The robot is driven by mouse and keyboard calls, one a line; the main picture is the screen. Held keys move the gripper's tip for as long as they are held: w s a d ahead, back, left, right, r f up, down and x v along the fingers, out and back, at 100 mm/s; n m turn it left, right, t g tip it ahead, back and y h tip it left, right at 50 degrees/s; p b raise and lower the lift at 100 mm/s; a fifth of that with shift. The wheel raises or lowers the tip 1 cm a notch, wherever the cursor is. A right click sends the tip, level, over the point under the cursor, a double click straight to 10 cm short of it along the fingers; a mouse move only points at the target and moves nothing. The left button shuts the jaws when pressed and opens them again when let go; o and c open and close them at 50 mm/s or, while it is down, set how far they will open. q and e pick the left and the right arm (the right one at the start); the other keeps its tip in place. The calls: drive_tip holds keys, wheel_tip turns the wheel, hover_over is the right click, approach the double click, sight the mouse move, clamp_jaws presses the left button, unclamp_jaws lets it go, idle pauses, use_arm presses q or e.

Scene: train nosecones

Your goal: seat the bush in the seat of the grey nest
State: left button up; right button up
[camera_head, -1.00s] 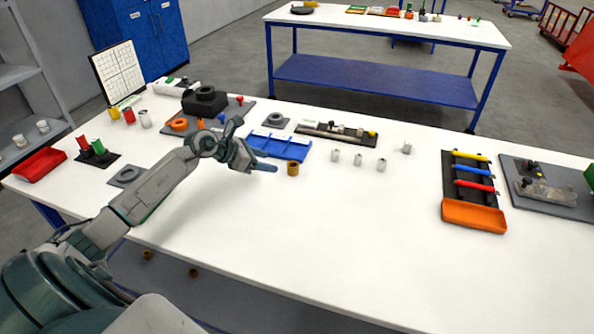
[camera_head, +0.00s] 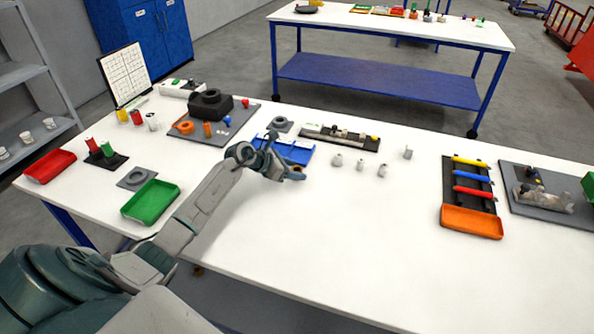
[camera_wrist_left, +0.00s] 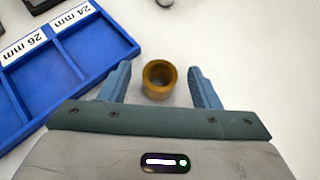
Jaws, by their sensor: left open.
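The bush, a short brown-gold ring (camera_wrist_left: 158,79), stands on the white table between the two fingers of my left gripper (camera_wrist_left: 160,84) in the left wrist view. The fingers are open, with a gap on both sides of the ring. In the head view my left gripper (camera_head: 294,173) is low over the table by the blue tray and hides the bush. My right gripper is out of view.
The blue tray (camera_head: 296,153) with size labels is beside my gripper. Several small pale cylinders (camera_head: 360,164) stand to its right. A green tray (camera_head: 151,202) lies near my left arm. An orange tray (camera_head: 472,221) is at the right. The front middle of the table is clear.

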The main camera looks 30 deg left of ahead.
use_arm(q)
drive_tip(key=c, duration=1.2)
drive_tip(key=shift+r, duration=0.15)
drive_tip(key=shift+c, duration=0.2)
